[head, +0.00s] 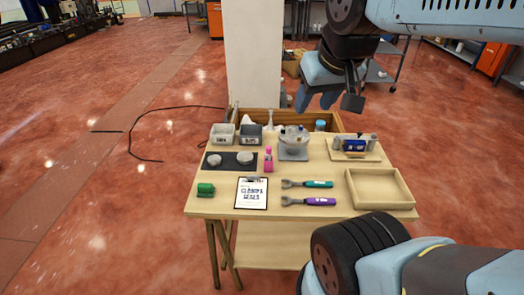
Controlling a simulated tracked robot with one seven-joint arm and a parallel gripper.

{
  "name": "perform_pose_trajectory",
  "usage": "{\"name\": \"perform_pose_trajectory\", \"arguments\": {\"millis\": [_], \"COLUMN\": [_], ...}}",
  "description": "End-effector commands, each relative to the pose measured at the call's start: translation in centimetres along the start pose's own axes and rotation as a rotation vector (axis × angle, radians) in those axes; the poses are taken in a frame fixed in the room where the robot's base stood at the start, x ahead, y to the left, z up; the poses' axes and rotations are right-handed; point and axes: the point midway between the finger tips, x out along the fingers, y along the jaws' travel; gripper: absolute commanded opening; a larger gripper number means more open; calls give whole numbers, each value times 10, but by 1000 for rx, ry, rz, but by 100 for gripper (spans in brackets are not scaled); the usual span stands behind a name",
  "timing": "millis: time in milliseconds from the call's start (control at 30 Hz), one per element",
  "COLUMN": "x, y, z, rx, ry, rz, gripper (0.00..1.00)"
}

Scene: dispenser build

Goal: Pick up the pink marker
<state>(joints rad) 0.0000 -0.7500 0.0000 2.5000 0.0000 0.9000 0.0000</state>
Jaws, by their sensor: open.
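A small pink object (268,159), which looks like the pink marker, stands upright near the middle of the wooden table (225,207). It is just right of a dark mat (217,167) and behind a clipboard (252,193). My gripper (316,98) hangs in the air above the back edge of the table, up and to the right of the pink object.
A bowl (291,138) on a grey base stands right of the pink object. Two tools, one teal-handled (318,184) and one purple-handled (320,202), lie in front. A wooden tray (379,203) is at right, a green item (205,189) at left. Small bins (222,135) stand behind.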

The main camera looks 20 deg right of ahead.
Motion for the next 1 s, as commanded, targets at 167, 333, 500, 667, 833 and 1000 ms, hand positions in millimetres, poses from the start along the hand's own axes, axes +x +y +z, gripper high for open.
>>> {"name": "perform_pose_trajectory", "arguments": {"millis": [167, 333, 500, 667, 833, 1000], "x": [6, 25, 54, 86, 125, 170], "y": [0, -1, -1, -2, -2, -2], "z": [-10, -36, -65, -90, -114, -132], "rx": [6, 24, 40, 57, 75, 94], "ry": [-20, -73, -136, -194, -256, -318], "rz": [1, 7, 11, 15, 19, 24], "gripper": [52, 52, 52, 52, 52, 52]}}
